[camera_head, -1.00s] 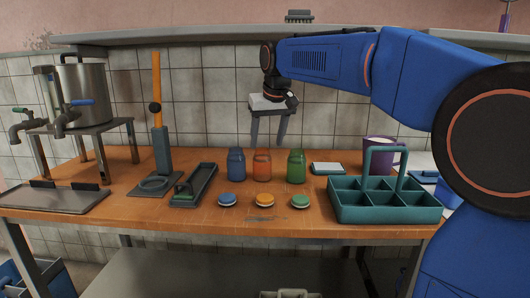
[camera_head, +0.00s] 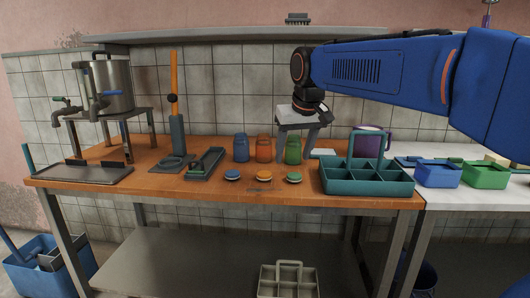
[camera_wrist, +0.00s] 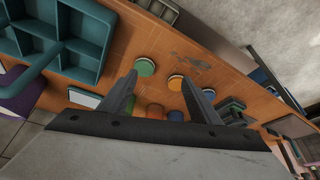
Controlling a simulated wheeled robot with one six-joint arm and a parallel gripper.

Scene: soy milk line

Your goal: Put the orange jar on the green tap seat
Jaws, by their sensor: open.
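The orange jar (camera_head: 264,150) stands upright on the wooden table between the blue jar (camera_head: 241,148) and the green jar (camera_head: 293,151). My gripper (camera_head: 296,150) is open and empty, pointing down near the green jar, to the right of the orange jar. In the wrist view, the orange jar (camera_wrist: 155,111) shows between the fingers of my gripper (camera_wrist: 159,78), partly hidden by the gripper body. At the left, a tap with a green handle (camera_head: 61,99) and one with a blue handle (camera_head: 110,92) hang above a dark tray (camera_head: 85,175). I cannot make out a separate green seat.
Blue, orange (camera_head: 262,176) and green lids lie in front of the jars. A teal divided carrier (camera_head: 367,188) stands to the right. A stand with an orange post (camera_head: 174,72) and a narrow dark tray (camera_head: 204,164) lie between jars and taps. A shelf overhangs the back.

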